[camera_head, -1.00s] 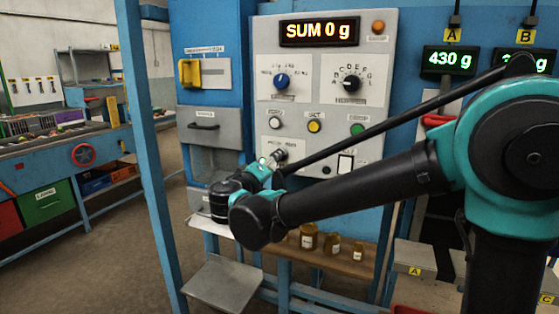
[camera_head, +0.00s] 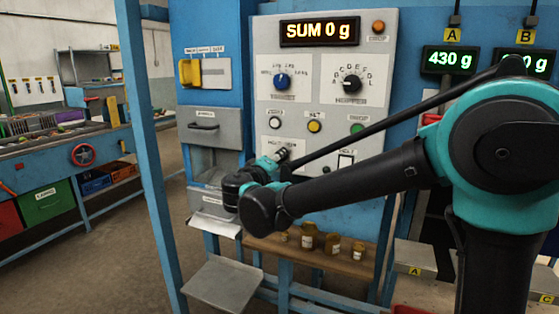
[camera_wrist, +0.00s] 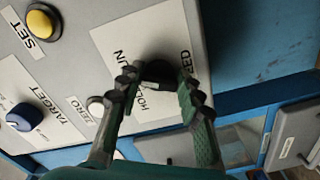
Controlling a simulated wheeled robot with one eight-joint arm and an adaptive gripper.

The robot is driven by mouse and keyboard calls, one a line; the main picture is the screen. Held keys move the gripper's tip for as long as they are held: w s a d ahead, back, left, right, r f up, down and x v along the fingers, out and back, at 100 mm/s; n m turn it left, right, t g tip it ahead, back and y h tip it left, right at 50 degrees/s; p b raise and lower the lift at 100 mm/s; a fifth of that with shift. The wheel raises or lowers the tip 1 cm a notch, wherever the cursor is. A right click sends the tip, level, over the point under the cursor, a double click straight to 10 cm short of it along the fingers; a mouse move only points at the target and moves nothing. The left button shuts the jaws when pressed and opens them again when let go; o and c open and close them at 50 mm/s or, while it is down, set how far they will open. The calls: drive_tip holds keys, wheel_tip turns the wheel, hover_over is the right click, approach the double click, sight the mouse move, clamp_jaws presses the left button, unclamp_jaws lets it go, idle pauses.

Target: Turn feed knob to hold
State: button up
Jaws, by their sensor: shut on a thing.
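The feed knob (camera_wrist: 158,73) is a dark round knob on a white plate with RUN, HOLD and FEED lettering, partly covered by the fingers in the wrist view. My gripper (camera_wrist: 159,88) has its ridged fingers on either side of the knob and is shut on it. The HOLD lettering (camera_wrist: 143,103) shows between the fingers. In the head view my gripper (camera_head: 277,159) reaches the lower left of the grey control panel (camera_head: 380,60), and hides the knob. I cannot tell which way the knob points.
A blue target knob (camera_wrist: 25,117), a yellow SET button (camera_wrist: 40,24) and a white ZERO button (camera_wrist: 95,106) are near the gripper. Jars (camera_head: 309,236) stand on a wooden shelf below the panel. A blue post (camera_head: 146,150) rises left of the arm.

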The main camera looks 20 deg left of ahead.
drive_tip(key=shift+c, duration=1.2)
drive_tip(key=shift+r+n, duration=0.15)
drive_tip(key=shift+n, duration=5.65)
drive_tip(key=o, duration=1.2)
drive_tip(key=shift+c, duration=0.2)
